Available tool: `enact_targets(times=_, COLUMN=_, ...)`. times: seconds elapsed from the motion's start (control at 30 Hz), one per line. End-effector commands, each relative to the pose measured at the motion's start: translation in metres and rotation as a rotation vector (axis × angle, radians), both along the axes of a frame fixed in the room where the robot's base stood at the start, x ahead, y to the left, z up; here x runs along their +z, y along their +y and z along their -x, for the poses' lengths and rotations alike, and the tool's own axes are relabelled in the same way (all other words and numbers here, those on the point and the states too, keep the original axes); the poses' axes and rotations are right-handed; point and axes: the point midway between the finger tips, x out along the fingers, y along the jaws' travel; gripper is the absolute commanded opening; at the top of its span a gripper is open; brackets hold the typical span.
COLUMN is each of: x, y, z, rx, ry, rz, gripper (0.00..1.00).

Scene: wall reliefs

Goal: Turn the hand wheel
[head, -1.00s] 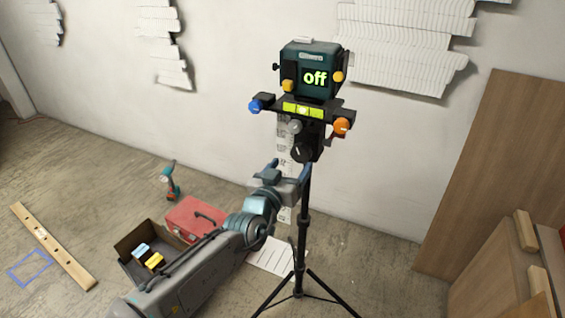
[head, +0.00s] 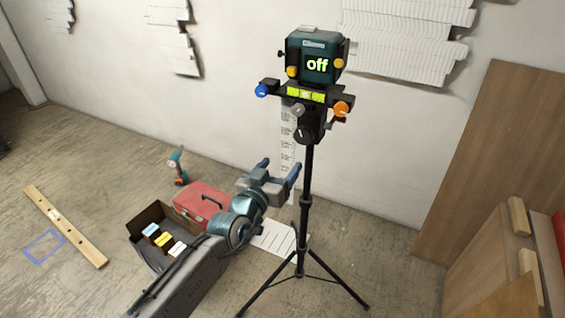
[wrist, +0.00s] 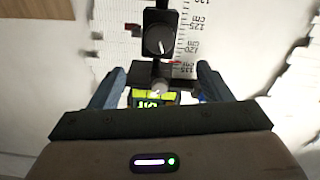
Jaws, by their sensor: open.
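The hand wheel is most likely the round black knob (head: 303,134) with a white mark on the tripod column, below the instrument head. It also shows in the wrist view (wrist: 158,40), where a pale pointer line is visible on its face. My gripper (head: 279,168) is open and empty, below and slightly left of the knob in the head view, apart from it. In the wrist view my fingers (wrist: 160,82) are spread to either side of the column, below the knob in the picture. The dark green instrument (head: 315,58) reads "off".
The head carries a blue knob (head: 261,91), an orange knob (head: 341,108), a grey knob (head: 298,109) and a yellow-green level (head: 305,95). Tripod legs (head: 335,280) spread on the floor. A red toolbox (head: 203,203) and open box (head: 140,245) stand left; wood panels (head: 490,150) right.

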Motion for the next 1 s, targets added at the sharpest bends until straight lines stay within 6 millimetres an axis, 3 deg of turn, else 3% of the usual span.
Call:
enact_targets(times=0.13, x=-0.031, y=-0.016, z=-0.003, rx=-0.039, ry=0.169, rz=0.061, gripper=0.72)
enact_targets(times=0.27, x=-0.083, y=-0.041, z=0.005, rx=-0.092, ry=0.473, rz=0.175, gripper=0.72)
enact_targets(times=0.4, x=-0.133, y=-0.067, z=0.031, rx=-0.131, ry=0.828, rz=0.314, gripper=0.72)
enact_targets(times=0.53, x=-0.162, y=-0.086, z=0.062, rx=-0.145, ry=1.137, rz=0.454, gripper=0.72)
enact_targets(times=0.67, x=-0.173, y=-0.102, z=0.091, rx=-0.136, ry=1.418, rz=0.613, gripper=0.72)
enact_targets(times=0.8, x=-0.170, y=-0.112, z=0.114, rx=-0.100, ry=1.674, rz=0.810, gripper=0.72)
enact_targets(times=1.0, x=-0.146, y=-0.117, z=0.121, rx=-0.015, ry=1.929, rz=1.153, gripper=0.72)
